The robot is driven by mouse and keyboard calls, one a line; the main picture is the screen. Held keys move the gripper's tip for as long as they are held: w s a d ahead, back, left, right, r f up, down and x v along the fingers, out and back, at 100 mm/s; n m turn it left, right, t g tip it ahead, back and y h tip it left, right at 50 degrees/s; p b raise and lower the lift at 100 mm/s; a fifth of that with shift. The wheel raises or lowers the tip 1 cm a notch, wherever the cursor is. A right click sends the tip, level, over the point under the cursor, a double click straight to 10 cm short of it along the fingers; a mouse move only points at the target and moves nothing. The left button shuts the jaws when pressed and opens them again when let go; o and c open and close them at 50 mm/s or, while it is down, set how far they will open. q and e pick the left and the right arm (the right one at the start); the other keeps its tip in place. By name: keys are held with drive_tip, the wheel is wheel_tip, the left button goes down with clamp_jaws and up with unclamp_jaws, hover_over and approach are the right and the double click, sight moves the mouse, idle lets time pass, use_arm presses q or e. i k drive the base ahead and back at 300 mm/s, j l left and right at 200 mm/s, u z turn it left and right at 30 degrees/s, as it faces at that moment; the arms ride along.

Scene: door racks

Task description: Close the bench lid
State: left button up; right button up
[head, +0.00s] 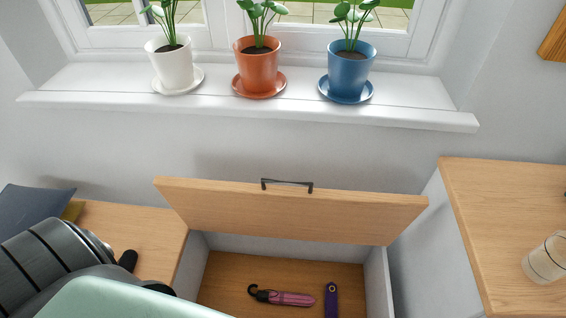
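The bench lid (290,210) is a light wood panel. It stands raised and tilted open at the back of the bench, with a dark bar handle (287,185) on its upper edge. Below it the open bench compartment (235,273) has pale walls and a wood floor. Inside lie a pink folded umbrella (285,298) with a dark hook handle and a purple object (331,300). My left arm shows at the lower left, and the dark tips of my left gripper (145,274) are left of the compartment, apart from the lid. They are partly hidden. My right gripper is out of view.
A windowsill (225,108) above holds a white pot (170,65), an orange pot (258,66) and a blue pot (348,68). A wooden-topped cabinet (490,215) with a glass (547,260) stands right. A grey-blue cushion (32,212) lies left.

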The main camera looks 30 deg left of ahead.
sight(287, 214)
drive_tip(key=u, duration=0.75)
